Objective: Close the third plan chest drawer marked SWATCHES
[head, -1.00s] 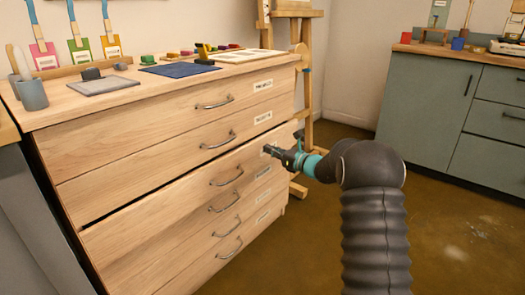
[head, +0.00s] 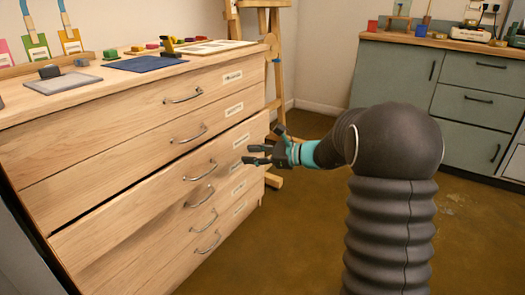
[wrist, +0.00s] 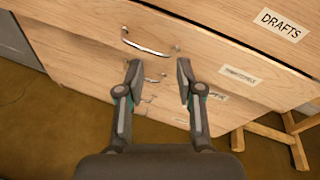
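The wooden plan chest (head: 110,120) fills the left of the head view. Its third drawer (head: 120,220) stands out a little past the fronts around it, with a dark gap along its top edge. Its handle (head: 200,172) is left of my gripper (head: 265,145). My gripper is open and empty, in front of the chest's right side near the third drawer's label, which is too small to read. In the wrist view the two fingers (wrist: 158,82) are apart, below a metal handle (wrist: 145,43). A DRAFTS label (wrist: 282,25) is readable there; contact with the drawer front cannot be told.
A blue sheet (head: 147,63) and several pigment blocks lie on the chest top. A wooden easel (head: 275,60) stands behind the chest's right end. A grey-green cabinet (head: 410,75) is at the back right. The brown floor between is clear.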

